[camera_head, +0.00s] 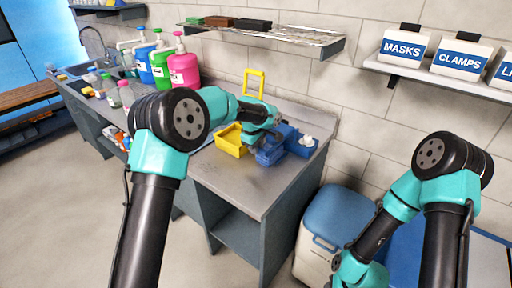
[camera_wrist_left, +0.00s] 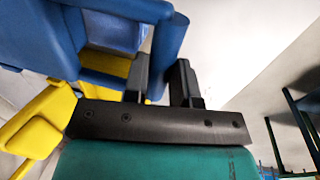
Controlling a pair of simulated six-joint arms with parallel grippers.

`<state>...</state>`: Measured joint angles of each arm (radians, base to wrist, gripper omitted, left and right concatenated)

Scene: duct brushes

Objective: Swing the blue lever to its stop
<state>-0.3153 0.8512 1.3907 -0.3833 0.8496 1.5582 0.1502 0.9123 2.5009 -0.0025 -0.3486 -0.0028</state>
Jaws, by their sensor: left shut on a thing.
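A blue device (camera_head: 298,145) stands at the right end of the grey counter. My left gripper (camera_head: 275,138) reaches down to it from the left. In the left wrist view, a blue bar (camera_wrist_left: 170,45), which looks like the lever, passes between the two black fingers of my left gripper (camera_wrist_left: 160,78), and they are shut on it. The larger blue body (camera_wrist_left: 35,35) fills the upper left of that view. My arm partly hides the lever in the head view. My right arm hangs low at the right, and its fingers do not show.
A yellow bin (camera_head: 231,141) sits on the counter just left of the blue device, with a yellow frame (camera_head: 254,84) behind. Pump bottles (camera_head: 184,68) stand farther left. A blue-lidded cooler (camera_head: 338,215) is on the floor right of the counter. The front counter top is clear.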

